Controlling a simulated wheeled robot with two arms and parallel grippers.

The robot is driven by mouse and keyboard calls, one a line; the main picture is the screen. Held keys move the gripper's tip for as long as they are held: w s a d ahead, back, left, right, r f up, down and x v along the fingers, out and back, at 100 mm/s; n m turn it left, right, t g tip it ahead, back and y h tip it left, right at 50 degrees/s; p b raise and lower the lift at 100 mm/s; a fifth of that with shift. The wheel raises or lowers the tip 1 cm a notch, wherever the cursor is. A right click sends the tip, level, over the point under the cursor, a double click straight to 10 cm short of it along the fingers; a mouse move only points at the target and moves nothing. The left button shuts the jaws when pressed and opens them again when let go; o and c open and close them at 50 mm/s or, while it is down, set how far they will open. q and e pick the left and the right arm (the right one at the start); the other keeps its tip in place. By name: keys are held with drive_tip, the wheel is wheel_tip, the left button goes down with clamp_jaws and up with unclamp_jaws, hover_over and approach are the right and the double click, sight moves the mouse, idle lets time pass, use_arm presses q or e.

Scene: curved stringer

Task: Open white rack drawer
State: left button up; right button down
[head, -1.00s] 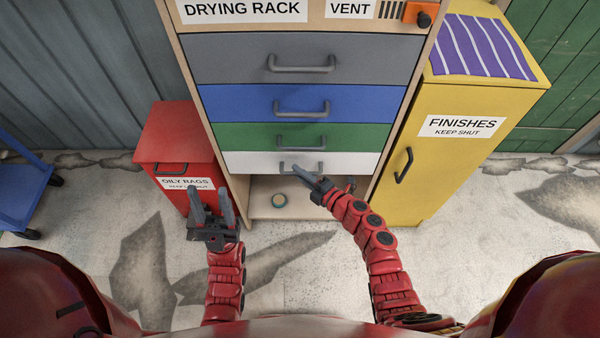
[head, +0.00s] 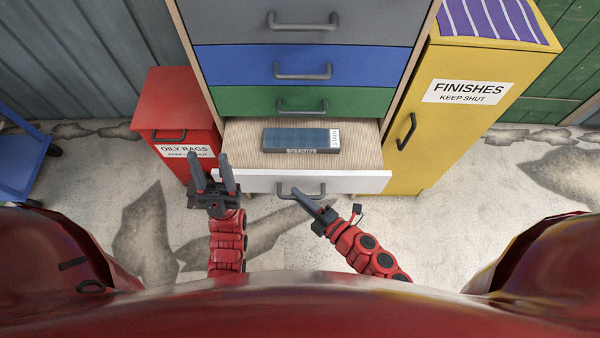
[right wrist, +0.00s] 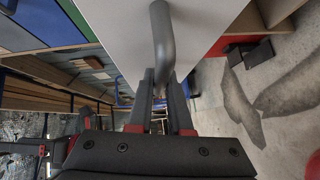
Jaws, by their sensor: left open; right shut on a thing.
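The white rack drawer (head: 352,182) is pulled out from the rack below the green drawer, and its interior shows. A blue box with a white label (head: 300,140) lies inside it. My right gripper (head: 303,199) is at the grey handle (head: 285,190) on the white front and is shut on it. In the right wrist view the handle (right wrist: 162,40) runs down between the two fingers (right wrist: 161,95). My left gripper (head: 214,172) is open and empty, left of the drawer front and in front of the red bin.
The grey, blue (head: 235,62) and green (head: 240,101) drawers above are closed. A red oily rags bin (head: 180,90) stands at left. A yellow finishes cabinet (head: 450,130) stands at right, close to the rack. The floor in front is cracked but clear.

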drive_tip(key=s+b, duration=0.2)
drive_tip(key=s, duration=0.6)
drive_tip(key=shift+b, duration=0.3)
drive_tip(key=c, duration=0.8)
unclamp_jaws()
drive_tip(key=shift+c, duration=0.2)
drive_tip(key=shift+d, duration=0.1)
drive_tip(key=p+v, duration=0.9)
drive_tip(key=v, duration=0.8)
drive_tip(key=shift+s, duration=0.15)
